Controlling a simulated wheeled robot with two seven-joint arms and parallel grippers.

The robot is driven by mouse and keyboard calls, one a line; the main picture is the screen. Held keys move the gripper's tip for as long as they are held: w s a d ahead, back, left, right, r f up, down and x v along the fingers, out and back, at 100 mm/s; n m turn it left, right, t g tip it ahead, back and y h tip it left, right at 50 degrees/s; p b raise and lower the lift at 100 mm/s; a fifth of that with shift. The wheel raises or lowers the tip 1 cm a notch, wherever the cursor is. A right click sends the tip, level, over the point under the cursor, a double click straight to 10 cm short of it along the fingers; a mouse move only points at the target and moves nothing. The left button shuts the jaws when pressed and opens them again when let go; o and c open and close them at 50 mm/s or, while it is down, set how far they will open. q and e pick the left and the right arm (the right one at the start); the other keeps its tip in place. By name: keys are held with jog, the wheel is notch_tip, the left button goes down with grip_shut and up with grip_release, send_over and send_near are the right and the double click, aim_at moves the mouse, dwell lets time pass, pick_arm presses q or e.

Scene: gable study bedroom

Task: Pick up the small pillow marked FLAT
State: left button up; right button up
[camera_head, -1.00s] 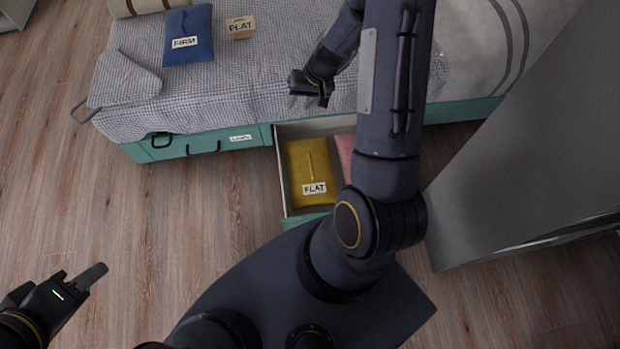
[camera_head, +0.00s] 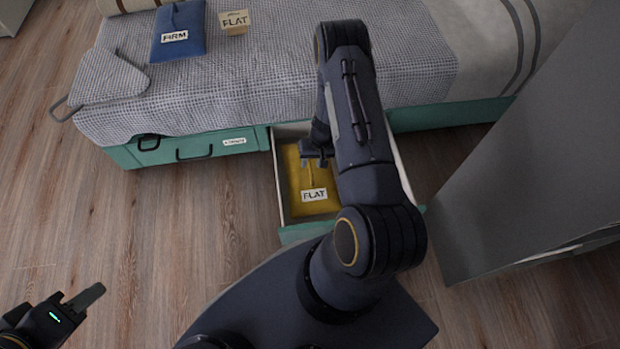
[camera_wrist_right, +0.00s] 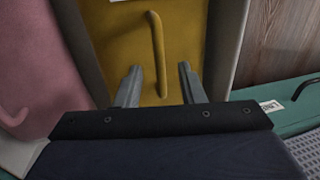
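The small yellow pillow marked FLAT (camera_head: 314,195) lies in the open drawer under the bed. Its upright yellow strap handle (camera_wrist_right: 158,50) shows in the right wrist view between my right gripper's two fingers. My right gripper (camera_head: 316,160) is over the upper part of the pillow. Its fingers (camera_wrist_right: 158,85) are open, one on each side of the handle, with gaps between. My left gripper (camera_head: 80,305) is at the lower left, over the floor, away from the pillow; its finger gap is not clear.
The drawer's walls (camera_head: 279,190) surround the pillow. A pink pillow (camera_wrist_right: 35,70) lies beside it in the right wrist view. A blue pillow marked FIRM (camera_head: 180,38) and a tan card marked FLAT (camera_head: 234,22) are on the bed (camera_head: 230,90). A grey panel (camera_head: 540,150) stands right.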

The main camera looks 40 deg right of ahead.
jog(key=shift+a+f, duration=0.1)
jog(key=shift+f, duration=0.8)
jog(key=shift+r, duration=0.1)
jog(key=shift+c, duration=0.3)
grip_shut()
